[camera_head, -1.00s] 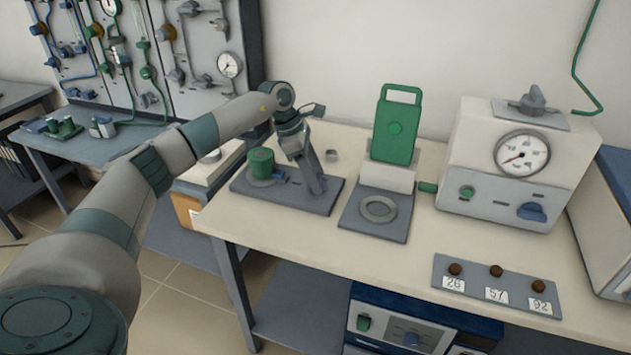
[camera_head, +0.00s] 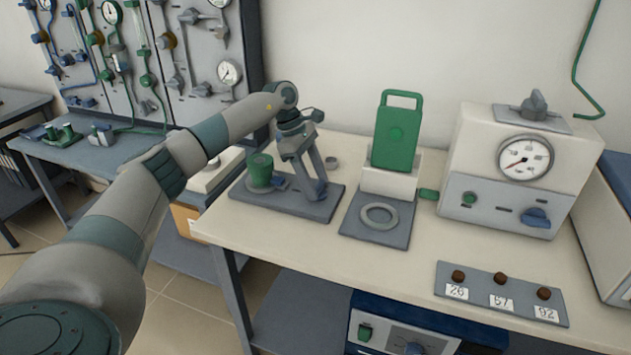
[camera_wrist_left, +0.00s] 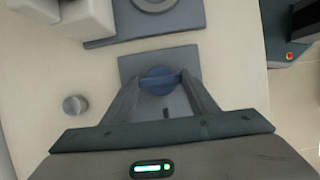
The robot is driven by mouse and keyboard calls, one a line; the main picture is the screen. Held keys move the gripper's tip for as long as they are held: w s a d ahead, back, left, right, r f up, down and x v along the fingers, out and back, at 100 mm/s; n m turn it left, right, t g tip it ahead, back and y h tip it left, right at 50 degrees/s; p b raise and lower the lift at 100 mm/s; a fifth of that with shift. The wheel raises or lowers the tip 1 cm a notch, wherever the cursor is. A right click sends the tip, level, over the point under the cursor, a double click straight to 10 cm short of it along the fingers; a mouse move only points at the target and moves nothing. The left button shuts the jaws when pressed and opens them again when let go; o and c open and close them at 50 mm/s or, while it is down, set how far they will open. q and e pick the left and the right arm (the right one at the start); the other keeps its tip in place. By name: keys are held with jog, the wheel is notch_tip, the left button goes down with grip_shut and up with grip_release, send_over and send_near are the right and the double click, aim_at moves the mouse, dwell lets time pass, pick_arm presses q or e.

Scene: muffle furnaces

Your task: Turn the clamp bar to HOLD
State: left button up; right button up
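The clamp bar appears to be the raised blue bar across a round blue knob (camera_wrist_left: 158,80) on a dark grey plate (camera_wrist_left: 128,68). In the wrist view the bar runs roughly left to right. My left gripper (camera_wrist_left: 163,84) points down at it, open, with one finger on each side of the knob. I cannot tell whether the fingers touch it. In the head view my left gripper (camera_head: 311,190) stands over the right part of the plate, and a little blue of the knob shows at the fingertips. No HOLD marking is readable. My right gripper is not in view.
A green cylinder (camera_head: 260,170) stands on the same plate, left of the gripper. A small grey cylinder (camera_head: 332,163) is behind. To the right are a ring (camera_head: 380,216) on a plate, a green handled block (camera_head: 396,135) and a gauge box (camera_head: 520,170).

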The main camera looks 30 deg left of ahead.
pick_arm(q)
jog(key=o, duration=0.4)
jog(key=shift+o, duration=0.2)
jog(key=shift+a+r, duration=0.15)
jog(key=shift+r, duration=0.2)
jog(key=b+v, duration=0.1)
jog(key=v, duration=1.5)
jog(key=shift+a+r, duration=0.15)
jog(key=shift+r, duration=0.2)
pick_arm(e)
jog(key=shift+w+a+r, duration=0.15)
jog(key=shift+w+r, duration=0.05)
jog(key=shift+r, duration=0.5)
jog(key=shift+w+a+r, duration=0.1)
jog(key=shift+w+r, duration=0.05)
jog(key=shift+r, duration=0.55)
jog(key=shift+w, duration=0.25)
